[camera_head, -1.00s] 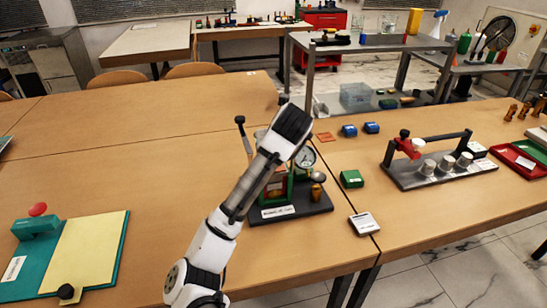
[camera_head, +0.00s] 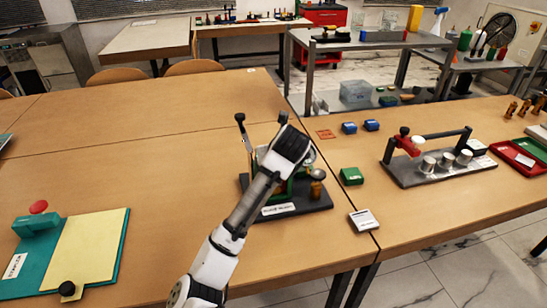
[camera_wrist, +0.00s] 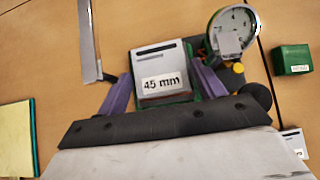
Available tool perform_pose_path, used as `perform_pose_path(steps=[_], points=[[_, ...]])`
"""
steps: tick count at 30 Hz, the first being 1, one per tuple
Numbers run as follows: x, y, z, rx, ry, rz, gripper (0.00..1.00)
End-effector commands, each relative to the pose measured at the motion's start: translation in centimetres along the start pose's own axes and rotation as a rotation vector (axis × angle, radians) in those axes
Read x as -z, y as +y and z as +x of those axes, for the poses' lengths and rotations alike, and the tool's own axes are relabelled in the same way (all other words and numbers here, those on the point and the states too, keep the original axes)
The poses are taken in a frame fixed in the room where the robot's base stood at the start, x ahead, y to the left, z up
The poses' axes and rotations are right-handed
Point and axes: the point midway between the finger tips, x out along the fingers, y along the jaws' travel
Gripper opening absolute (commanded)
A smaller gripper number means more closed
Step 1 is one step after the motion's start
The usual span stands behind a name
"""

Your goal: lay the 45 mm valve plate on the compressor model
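The 45 mm valve plate (camera_wrist: 160,62) is a pale plate with a dark slot and a "45 mm" label. It lies between the two purple fingers of my gripper (camera_wrist: 162,76), which appear shut on its sides. Green parts of the compressor model show around the plate's edges, so it is over the model; whether it touches is unclear. The compressor model (camera_head: 300,203) has a dark base, green frame, a lever and a brass-coloured part. Its round gauge (camera_wrist: 232,30) is right of the plate. In the head view my gripper (camera_head: 290,146) covers the model's top and hides the plate.
A rig with silver cylinders (camera_head: 440,163) stands further right. A green board with a red button (camera_head: 38,207) lies left.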

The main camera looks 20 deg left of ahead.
Motion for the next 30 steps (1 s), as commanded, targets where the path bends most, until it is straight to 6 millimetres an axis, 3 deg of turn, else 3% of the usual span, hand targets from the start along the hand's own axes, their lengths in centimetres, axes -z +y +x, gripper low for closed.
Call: perform_pose_path(steps=[11, 24, 30], points=[[-0.2, 0.0, -1.3, 0.001, -0.002, 0.001, 0.68], [-0.6, 0.1, -10.8, -0.002, -0.006, 0.002, 0.68], [-0.4, 0.0, -12.2, -0.001, -0.003, 0.001, 0.68]])
